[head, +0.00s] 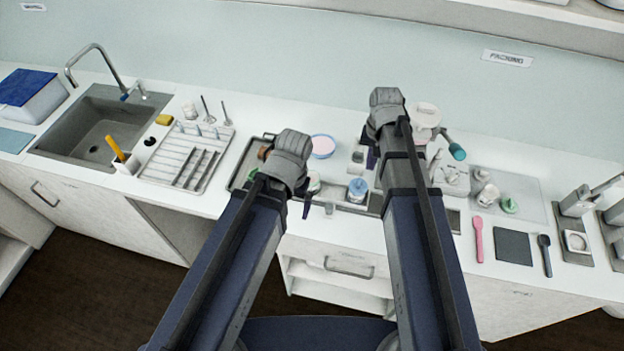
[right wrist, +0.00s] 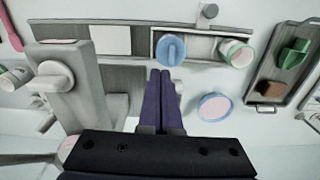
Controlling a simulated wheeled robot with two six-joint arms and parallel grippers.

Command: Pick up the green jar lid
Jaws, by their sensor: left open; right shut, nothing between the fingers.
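A green piece with a raised grip, which looks like the green jar lid (right wrist: 293,55), lies in a dark-edged tray (right wrist: 262,98) in the right wrist view. In the head view a bit of green (head: 252,173) shows in the left tray, partly hidden by my left arm. An open jar with a green rim (right wrist: 236,53) stands beside a blue-lidded jar (right wrist: 171,50). My left gripper (head: 306,207) is over the counter, right of the green piece; its jaws are mostly hidden. My right gripper (right wrist: 161,75) is shut and empty, apart from the lid. It also shows in the head view (head: 371,158).
Another green knobbed piece (head: 509,205) is on a pale mat at the right. A pink-topped round dish (head: 322,146) stands behind the grippers. A grey machine (right wrist: 65,80) is close to my right gripper. A rack (head: 186,157) and sink (head: 100,125) are at the left.

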